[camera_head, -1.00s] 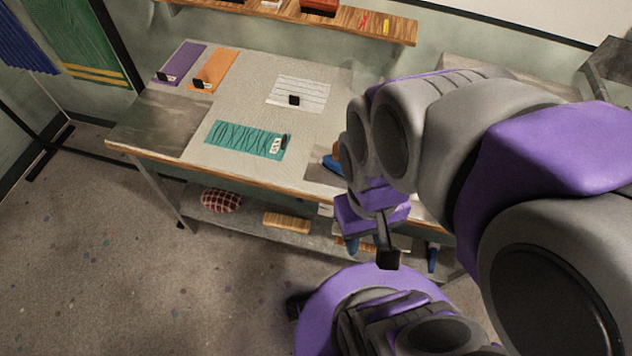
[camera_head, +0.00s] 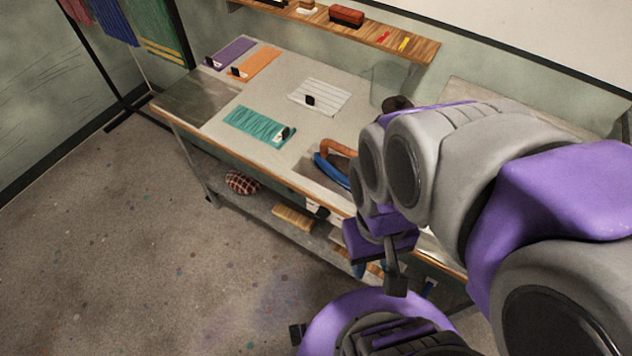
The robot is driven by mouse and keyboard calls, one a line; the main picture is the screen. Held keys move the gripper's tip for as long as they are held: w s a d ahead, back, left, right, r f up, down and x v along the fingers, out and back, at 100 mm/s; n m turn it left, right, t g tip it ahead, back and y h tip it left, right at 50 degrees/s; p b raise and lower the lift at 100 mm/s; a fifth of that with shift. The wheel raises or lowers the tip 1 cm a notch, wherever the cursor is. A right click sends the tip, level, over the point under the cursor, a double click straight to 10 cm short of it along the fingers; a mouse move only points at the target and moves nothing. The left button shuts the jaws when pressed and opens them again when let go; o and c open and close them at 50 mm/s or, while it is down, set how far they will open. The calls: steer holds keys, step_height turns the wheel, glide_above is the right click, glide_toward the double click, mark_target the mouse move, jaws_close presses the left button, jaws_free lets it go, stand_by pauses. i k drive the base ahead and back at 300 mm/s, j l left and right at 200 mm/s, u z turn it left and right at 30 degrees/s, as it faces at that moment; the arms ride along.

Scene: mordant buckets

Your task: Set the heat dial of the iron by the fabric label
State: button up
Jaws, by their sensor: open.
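The iron (camera_head: 333,164) stands on a dark pad near the table's front edge, with a blue body and a brown handle. My arm partly hides it, and its heat dial cannot be made out. A teal patterned fabric (camera_head: 258,126) lies on the table left of the iron, with a white label (camera_head: 281,135) and a dark clip at its right end. The label's marks are too small to read. My gripper (camera_head: 396,284) hangs in front of the table, below and right of the iron, open and apart from everything.
Purple (camera_head: 231,52), orange (camera_head: 256,63) and white striped fabrics (camera_head: 319,97) lie farther back on the table, each with a dark clip. A checked cushion (camera_head: 241,182) and a wooden block (camera_head: 293,217) sit on the lower shelf. The floor (camera_head: 120,240) at left is clear.

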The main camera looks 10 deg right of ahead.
mark_target(322, 213)
steer(key=i+j, duration=0.4)
steer(key=k+j+z, duration=0.25)
steer(key=j, duration=0.3)
steer(key=k+j+z, duration=0.25)
steer(key=k+l+z, duration=0.2)
steer(key=k+l, duration=0.15)
steer(key=l, duration=0.3)
steer(key=k+l+z, duration=0.15)
steer(key=l, duration=0.15)
